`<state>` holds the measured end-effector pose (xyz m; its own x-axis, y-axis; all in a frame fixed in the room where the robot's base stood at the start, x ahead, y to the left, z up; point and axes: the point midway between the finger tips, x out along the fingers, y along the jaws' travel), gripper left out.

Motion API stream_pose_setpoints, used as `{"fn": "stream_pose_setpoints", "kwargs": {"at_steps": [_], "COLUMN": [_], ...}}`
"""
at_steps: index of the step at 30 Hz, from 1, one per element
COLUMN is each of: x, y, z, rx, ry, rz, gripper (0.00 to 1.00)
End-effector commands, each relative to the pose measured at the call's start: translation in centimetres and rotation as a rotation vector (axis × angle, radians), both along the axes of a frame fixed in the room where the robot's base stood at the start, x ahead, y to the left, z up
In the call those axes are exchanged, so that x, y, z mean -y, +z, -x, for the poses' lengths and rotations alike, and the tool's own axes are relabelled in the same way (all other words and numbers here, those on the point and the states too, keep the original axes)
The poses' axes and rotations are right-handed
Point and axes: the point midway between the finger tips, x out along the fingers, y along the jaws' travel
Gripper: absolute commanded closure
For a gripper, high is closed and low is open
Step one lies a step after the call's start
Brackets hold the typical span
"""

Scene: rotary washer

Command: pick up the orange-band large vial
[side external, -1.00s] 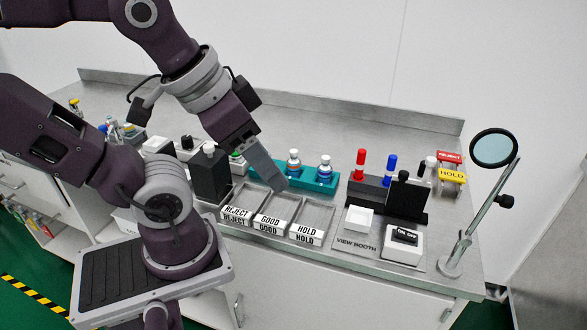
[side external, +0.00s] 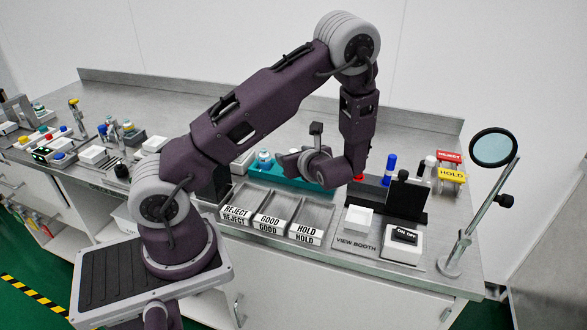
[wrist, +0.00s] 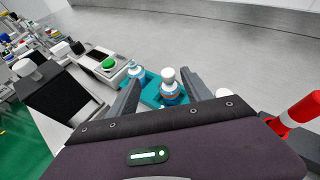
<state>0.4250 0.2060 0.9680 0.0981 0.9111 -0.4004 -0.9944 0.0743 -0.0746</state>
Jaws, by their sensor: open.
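A vial with a white cap, a blue lower part and what looks like an orange band (wrist: 170,90) stands upright in a teal rack (wrist: 152,98) in the wrist view. My gripper (wrist: 163,78) is open, one finger on each side of this vial, not closed on it. A second white-capped vial with blue (wrist: 135,70) stands in the rack just left of the left finger. In the side view, one vial (side external: 264,159) shows in the rack (side external: 258,173). My arm hides the other vials and the fingertips there.
A red marker (wrist: 300,109) stands to the right. A green button box (wrist: 107,65) and a black block (wrist: 58,95) stand left. The counter behind is clear.

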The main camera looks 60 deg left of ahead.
Motion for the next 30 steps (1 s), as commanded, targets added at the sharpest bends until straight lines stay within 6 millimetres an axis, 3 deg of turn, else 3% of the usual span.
{"fn": "stream_pose_setpoints", "kwargs": {"at_steps": [5,17,24,30], "x": [-0.8,-6.3,-6.6,-6.6], "y": [-2.1,-5.1,-5.3,-5.2], "z": [-1.1,-2.1,-2.2,-2.2], "rx": [-0.074,-0.073,-0.071,-0.071], "ry": [-0.084,-0.082,-0.083,-0.083], "rz": [-0.031,-0.03,-0.029,-0.029], "gripper": [0.43,0.43,0.43,0.8]}}
